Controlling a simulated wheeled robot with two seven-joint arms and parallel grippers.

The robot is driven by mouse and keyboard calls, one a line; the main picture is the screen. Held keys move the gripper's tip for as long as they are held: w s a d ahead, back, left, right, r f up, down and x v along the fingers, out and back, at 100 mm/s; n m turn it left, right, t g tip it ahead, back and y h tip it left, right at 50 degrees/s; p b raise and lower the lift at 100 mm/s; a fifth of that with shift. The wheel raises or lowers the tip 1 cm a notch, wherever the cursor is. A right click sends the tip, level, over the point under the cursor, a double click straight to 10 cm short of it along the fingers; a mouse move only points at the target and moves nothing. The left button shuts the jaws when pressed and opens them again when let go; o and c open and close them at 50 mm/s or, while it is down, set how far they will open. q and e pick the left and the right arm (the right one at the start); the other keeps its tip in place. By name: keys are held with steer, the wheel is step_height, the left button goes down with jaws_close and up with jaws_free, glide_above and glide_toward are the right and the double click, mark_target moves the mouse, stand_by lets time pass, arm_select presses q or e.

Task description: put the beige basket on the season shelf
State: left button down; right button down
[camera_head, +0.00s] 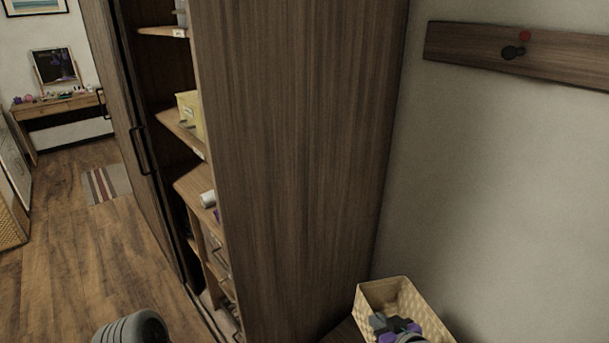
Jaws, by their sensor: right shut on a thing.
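The beige basket (377,290) is a woven, open-topped box at the bottom right, beside the wall. My right gripper (384,324), dark grey with purple parts, is at the basket's open top and shut on it. The exact grip, the basket's near side and its underside are hidden or cut off by the frame. The shelves stand in the open dark-wood cabinet left of centre, with a middle shelf (183,133) and a lower shelf (190,186). Small labels are on their edges, too small to read. My left gripper is out of view.
The cabinet's wide side panel (300,150) stands between the basket and the shelf openings. A yellow box (190,112) occupies the middle shelf, and a white roll (208,199) lies on the lower one. Open wooden floor (90,260) lies to the left. Hooks are on a wall board (570,60).

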steer(key=shift+s+a+r, duration=0.2)
steer(key=shift+s+r, duration=0.25)
steer(key=shift+r, duration=0.1)
steer(key=shift+s+a+r, duration=0.15)
steer(key=shift+s+r, duration=0.25)
steer(key=shift+r, duration=0.15)
steer(key=shift+d, duration=0.1)
